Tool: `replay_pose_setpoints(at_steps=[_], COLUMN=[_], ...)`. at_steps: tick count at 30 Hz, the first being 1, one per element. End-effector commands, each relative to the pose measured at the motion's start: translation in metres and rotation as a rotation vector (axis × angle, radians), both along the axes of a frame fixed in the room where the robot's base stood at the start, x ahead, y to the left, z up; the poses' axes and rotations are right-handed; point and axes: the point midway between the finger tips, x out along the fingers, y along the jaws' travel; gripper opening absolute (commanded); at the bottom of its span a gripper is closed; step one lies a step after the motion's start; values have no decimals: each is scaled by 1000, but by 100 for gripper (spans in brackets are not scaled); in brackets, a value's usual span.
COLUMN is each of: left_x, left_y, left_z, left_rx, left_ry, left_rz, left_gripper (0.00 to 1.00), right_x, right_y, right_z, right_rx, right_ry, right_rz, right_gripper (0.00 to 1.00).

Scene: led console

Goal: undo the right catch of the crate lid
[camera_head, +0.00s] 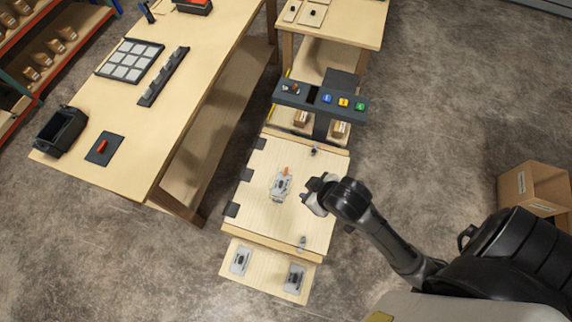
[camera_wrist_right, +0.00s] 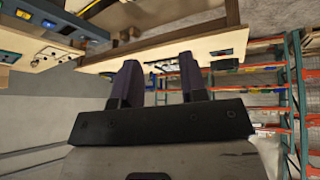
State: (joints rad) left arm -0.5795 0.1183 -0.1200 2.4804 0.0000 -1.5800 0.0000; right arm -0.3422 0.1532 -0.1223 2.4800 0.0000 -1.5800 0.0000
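The crate lid (camera_head: 262,215) is a pale wooden panel in the middle of the head view, with dark hinge-like plates along its left edge. A grey fitting with an orange part (camera_head: 281,185) sits near its centre. Small grey catch-like pieces show near the lid's far right (camera_head: 313,151) and near right (camera_head: 302,243); I cannot tell which is the right catch. My right gripper (camera_head: 317,194) is over the lid's right side, between these pieces. In the right wrist view my right gripper (camera_wrist_right: 157,78) has its fingers apart with nothing held between them. My left gripper is out of view.
A console bar (camera_head: 320,101) with coloured buttons stands beyond the lid. A low wooden shelf (camera_head: 265,283) with two grey plates lies at the near side. A long workbench (camera_head: 135,115) stands left. A cardboard box (camera_head: 528,187) is on the floor at right.

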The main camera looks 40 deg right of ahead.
Motion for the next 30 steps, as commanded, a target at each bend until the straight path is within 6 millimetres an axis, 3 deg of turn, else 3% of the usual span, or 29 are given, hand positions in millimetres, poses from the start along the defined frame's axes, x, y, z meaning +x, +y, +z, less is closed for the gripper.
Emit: replay_pose_setpoints(at_steps=[1, 10, 17, 26, 30], left_x=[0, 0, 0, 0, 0], left_y=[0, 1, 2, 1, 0], left_z=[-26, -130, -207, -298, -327], left_rx=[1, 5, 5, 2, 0], left_ry=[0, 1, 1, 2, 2], left_rz=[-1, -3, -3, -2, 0], left_gripper=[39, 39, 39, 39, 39], right_x=[14, 105, 175, 261, 290], right_y=[-2, -10, -21, -54, -87], right_z=[-15, -40, -75, -145, -195], right_rx=[-10, -101, -187, -251, -192], right_ry=[-41, -275, -351, -255, -100], right_rz=[6, 55, 93, 92, -22], right_gripper=[39, 39, 39, 39, 39])
